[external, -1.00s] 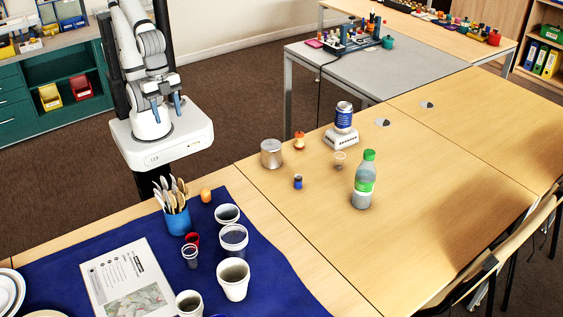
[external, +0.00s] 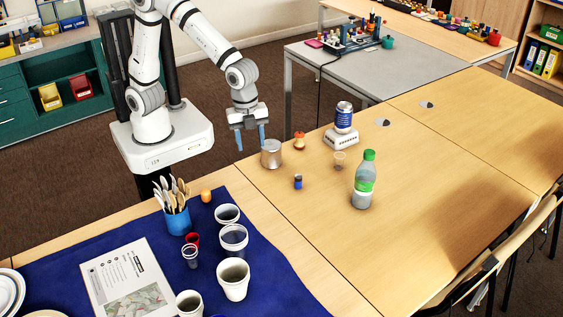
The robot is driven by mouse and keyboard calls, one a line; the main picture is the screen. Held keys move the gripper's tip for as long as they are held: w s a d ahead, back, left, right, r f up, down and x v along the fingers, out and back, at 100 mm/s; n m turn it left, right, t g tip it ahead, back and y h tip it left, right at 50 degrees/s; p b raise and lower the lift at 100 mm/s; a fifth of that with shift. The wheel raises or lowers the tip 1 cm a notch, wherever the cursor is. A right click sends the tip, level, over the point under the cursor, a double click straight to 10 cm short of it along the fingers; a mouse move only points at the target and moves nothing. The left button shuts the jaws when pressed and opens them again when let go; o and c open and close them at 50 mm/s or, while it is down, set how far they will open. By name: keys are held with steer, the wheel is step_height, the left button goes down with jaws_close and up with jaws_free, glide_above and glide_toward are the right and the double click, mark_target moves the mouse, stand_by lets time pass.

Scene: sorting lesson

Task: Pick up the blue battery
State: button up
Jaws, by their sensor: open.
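The blue battery (external: 298,182) is a small upright cylinder, blue with a darker and a lighter band. It stands on the wooden table right of the blue cloth. My gripper (external: 252,140) hangs with its blue fingers pointing down, apart and empty. It is above the table's far edge, up and left of the battery and clear of it. A metal tin (external: 271,153) stands just right of the fingers, between my gripper and the battery. In this view I cannot tell whether the right finger touches the tin.
Cups and a cutlery holder (external: 177,220) are on the blue cloth (external: 270,268). The table in front of the battery is clear.

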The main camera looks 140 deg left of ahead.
mark_target(299, 176)
steer(key=w+a+f, duration=0.1)
steer(key=a+f, duration=0.3)
steer(key=a, duration=0.1)
steer(key=w+a+f+m, duration=0.1)
steer(key=a+f, duration=0.3)
steer(key=w+a+f+m+g, duration=0.1)
steer(key=w+a+f, duration=0.1)
steer(key=a+f, duration=0.2)
steer(key=shift+a+b, duration=0.3)
steer(key=shift+a, duration=0.5)
step_height(299, 176, down, 8)
steer(key=shift+w+a+r+p, duration=0.1)
steer(key=shift+a+r+p, duration=0.05)
steer(key=shift+p, duration=0.15)
jaws_close()
